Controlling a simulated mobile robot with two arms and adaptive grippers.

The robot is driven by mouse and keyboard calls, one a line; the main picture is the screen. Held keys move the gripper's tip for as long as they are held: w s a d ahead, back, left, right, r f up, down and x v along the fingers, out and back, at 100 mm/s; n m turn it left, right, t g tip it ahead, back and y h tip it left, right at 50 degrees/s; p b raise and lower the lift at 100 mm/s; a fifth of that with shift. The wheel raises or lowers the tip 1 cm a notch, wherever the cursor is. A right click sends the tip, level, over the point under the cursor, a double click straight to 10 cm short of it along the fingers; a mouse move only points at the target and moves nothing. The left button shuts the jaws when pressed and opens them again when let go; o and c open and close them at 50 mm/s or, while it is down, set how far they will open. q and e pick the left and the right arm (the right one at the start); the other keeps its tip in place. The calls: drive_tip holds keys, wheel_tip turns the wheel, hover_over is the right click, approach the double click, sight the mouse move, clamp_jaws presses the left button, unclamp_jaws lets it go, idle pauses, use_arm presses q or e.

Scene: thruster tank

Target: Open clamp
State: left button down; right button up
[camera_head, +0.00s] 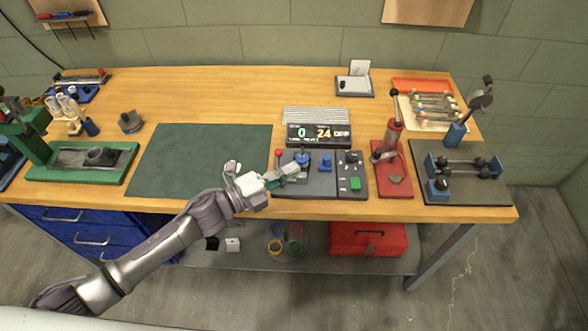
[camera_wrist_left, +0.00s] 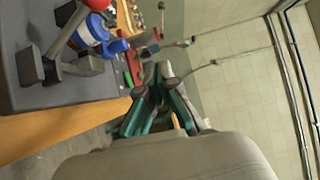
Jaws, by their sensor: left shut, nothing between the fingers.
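A dark grey fixture plate (camera_head: 318,187) sits at the front middle of the bench. On its left part stands a clamp with a red-knobbed lever (camera_head: 278,154) beside a blue part (camera_head: 302,157). The wrist view shows the red knob (camera_wrist_left: 97,4), the blue round part (camera_wrist_left: 90,32) and grey metal blocks (camera_wrist_left: 78,66) at upper left. My left gripper (camera_head: 296,168) reaches over this plate from the left, just in front of the blue part. Its green-sided fingers (camera_wrist_left: 158,72) are shut and empty. Contact with the clamp cannot be told. My right gripper is not seen.
A display box (camera_head: 318,135) stands behind the plate. A control box with a green button (camera_head: 355,184) and a red press stand (camera_head: 394,180) are to the right. A green mat (camera_head: 190,160) leaves clear room at left; a green vise (camera_head: 85,160) stands farther left.

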use_arm(q)
drive_tip(key=w+a+r+b+v, duration=0.1)
drive_tip(key=v, duration=0.7)
drive_tip(key=shift+b, duration=0.4)
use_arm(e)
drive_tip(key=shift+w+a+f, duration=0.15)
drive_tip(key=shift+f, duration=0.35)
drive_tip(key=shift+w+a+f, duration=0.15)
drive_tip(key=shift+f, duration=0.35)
